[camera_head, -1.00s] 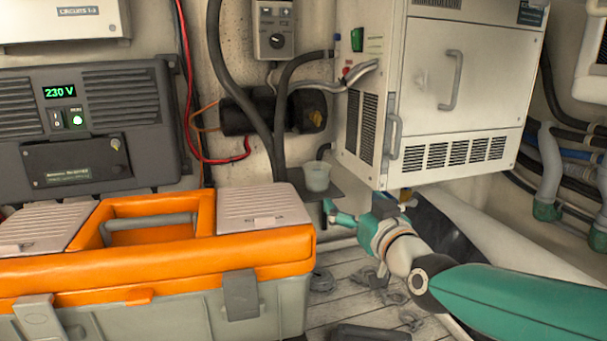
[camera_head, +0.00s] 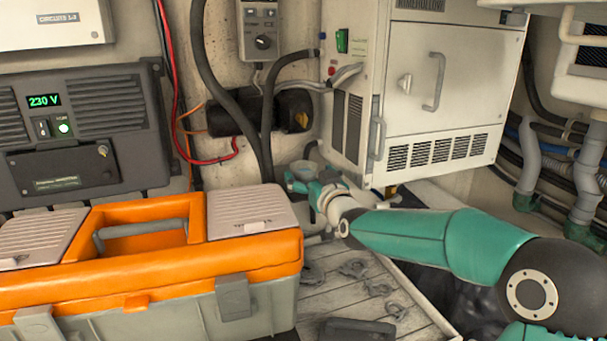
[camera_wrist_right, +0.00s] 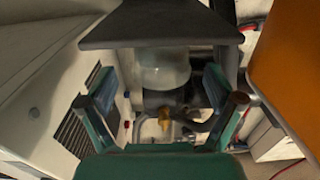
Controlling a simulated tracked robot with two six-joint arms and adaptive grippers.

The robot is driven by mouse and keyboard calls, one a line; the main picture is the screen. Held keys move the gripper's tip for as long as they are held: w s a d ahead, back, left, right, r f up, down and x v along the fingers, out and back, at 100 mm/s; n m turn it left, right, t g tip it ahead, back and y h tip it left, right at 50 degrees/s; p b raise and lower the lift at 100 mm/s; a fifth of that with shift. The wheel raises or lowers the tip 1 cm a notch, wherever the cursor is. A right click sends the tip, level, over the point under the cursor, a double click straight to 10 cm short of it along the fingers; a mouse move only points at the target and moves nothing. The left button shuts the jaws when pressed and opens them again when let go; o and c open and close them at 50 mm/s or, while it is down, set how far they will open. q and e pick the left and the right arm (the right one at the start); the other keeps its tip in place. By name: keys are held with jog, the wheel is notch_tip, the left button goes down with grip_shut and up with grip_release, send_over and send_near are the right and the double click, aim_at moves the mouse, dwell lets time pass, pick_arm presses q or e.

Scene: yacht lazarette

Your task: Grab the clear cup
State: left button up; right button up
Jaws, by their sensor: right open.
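The clear cup (camera_head: 305,167) stands on a small dark shelf below the white cabinet, partly hidden behind my right gripper in the head view. In the right wrist view the cup (camera_wrist_right: 162,68) appears upside down, between my two fingers. My right gripper (camera_head: 300,184) is open and has reached the cup from the front. Its fingers (camera_wrist_right: 160,92) lie one on each side of the cup in the picture, with a gap visible on both sides. I cannot tell how far the fingers reach around it. My left gripper is not in view.
The dark shelf (camera_wrist_right: 160,30) fills the top of the wrist view. An orange and grey toolbox (camera_head: 150,265) stands left of my right arm. The white cabinet (camera_head: 445,75) is close above and to the right. Black hoses (camera_head: 266,125) run behind the cup.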

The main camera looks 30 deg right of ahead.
aim_at(308, 173)
jog(key=p+x, duration=0.1)
jog(key=x, duration=0.2)
jog(key=shift+w, duration=0.25)
jog(key=shift+r, duration=0.1)
jog(key=c, duration=1.1)
